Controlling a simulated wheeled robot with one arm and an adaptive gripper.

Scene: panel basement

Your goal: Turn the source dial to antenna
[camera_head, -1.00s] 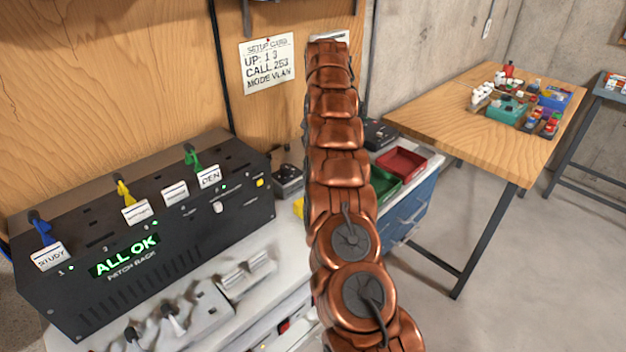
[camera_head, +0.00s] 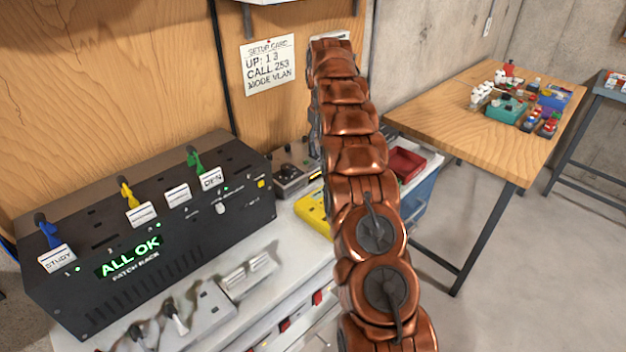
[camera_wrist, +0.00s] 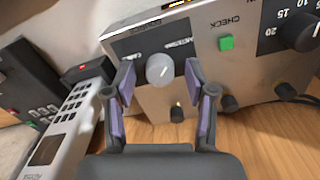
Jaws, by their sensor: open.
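In the wrist view my gripper (camera_wrist: 160,76) is open. Its two purple-padded fingers stand on either side of a round light-grey knob (camera_wrist: 159,68) on a grey-silver instrument panel (camera_wrist: 204,52). Whether either pad touches the knob I cannot tell. In the head view my gripper does not show; my copper arm runs up the middle.
The panel also has a green button (camera_wrist: 226,43) under "CHECK" and a black numbered dial (camera_wrist: 298,31). A light handheld device (camera_wrist: 66,124) lies left of my gripper. The patch rack (camera_head: 150,240) reads "ALL OK". A wooden table (camera_head: 440,120) stands right.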

